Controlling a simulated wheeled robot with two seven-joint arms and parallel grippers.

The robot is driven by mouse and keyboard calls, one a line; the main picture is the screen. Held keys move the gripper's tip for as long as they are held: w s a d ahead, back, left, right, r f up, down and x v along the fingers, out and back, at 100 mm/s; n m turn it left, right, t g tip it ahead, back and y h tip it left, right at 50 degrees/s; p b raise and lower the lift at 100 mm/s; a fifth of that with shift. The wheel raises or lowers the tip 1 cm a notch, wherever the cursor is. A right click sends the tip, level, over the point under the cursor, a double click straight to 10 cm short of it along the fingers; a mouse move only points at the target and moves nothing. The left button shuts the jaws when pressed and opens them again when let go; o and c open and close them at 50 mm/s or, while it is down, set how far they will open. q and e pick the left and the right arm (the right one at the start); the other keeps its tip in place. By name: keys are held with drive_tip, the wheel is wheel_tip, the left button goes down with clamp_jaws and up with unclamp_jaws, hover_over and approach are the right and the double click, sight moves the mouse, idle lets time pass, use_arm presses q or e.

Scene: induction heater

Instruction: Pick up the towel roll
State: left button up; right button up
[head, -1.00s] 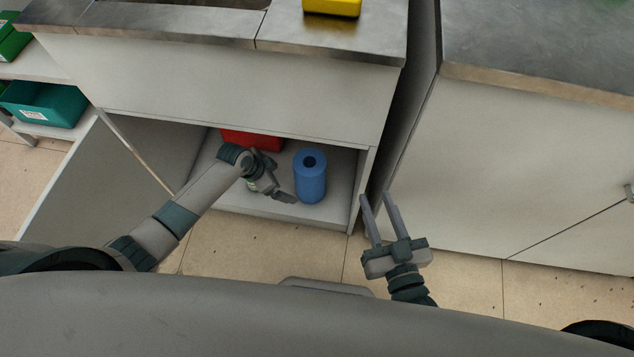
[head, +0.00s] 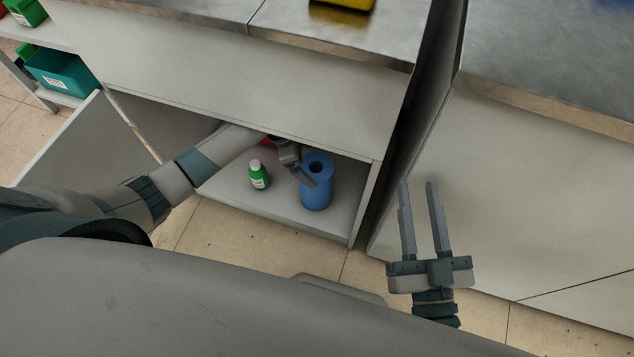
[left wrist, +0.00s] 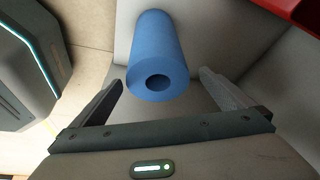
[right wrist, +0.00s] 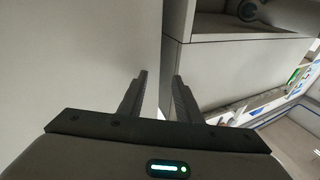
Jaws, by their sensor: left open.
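The blue towel roll (head: 317,188) stands upright on the floor of the open cabinet, with its round core hole facing up. My left gripper (head: 304,172) reaches into the cabinet at the roll's left side, partly in front of it in the head view. In the left wrist view, the roll (left wrist: 157,52) lies between and just beyond the two spread fingers of the left gripper (left wrist: 160,95), which is open and empty. My right gripper (head: 419,185) is outside the cabinet to the right, its two fingers apart with nothing between them; it also shows in the right wrist view (right wrist: 160,82).
A red box (head: 270,142) is partly hidden behind my left arm. The cabinet's right side wall (head: 364,205) is close to the roll. The open door (head: 85,140) is at left.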

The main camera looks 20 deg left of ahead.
sight(314, 172)
use_arm(q)
drive_tip(key=shift+w+d+f+b, duration=0.1)
drive_tip(key=shift+d+f+b, duration=0.15)
drive_tip(key=shift+f, duration=0.4)
drive_tip(key=shift+d+f, duration=0.15)
drive_tip(key=shift+f, duration=0.25)
use_arm(e)
drive_tip(key=shift+s+a+r+t+y, duration=0.15)
drive_tip(key=shift+s+r+t, duration=0.1)
drive_tip(key=shift+r+t, duration=0.25)
drive_tip(key=shift+s+d+r+t+y, duration=0.15)
drive_tip(key=shift+s+r+t, duration=0.15)
drive_tip(key=shift+r, duration=0.4)
use_arm(q)
drive_tip(key=shift+f, duration=0.1)
use_arm(e)
drive_tip(key=shift+a, duration=0.1)
